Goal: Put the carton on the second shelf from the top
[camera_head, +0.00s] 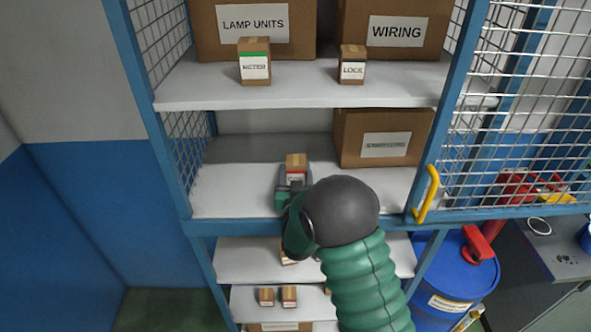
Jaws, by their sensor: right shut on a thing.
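A small brown carton (296,162) with a red-edged white label is at my right gripper (293,184), which is shut on it. The gripper and carton are over the shelf (235,188) directly below the one with the LAMP UNITS box. I cannot tell whether the carton touches that shelf. My right wrist and green arm come up from below and hide part of the gripper and the shelf's front edge. My left gripper is not in view.
The shelf above holds boxes marked LAMP UNITS (253,24), WIRING (395,31), METER (254,66) and LOCK (352,69). A large box (385,138) stands right on the carton's shelf; its left side is free. A mesh door with a yellow handle (427,195) is at right.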

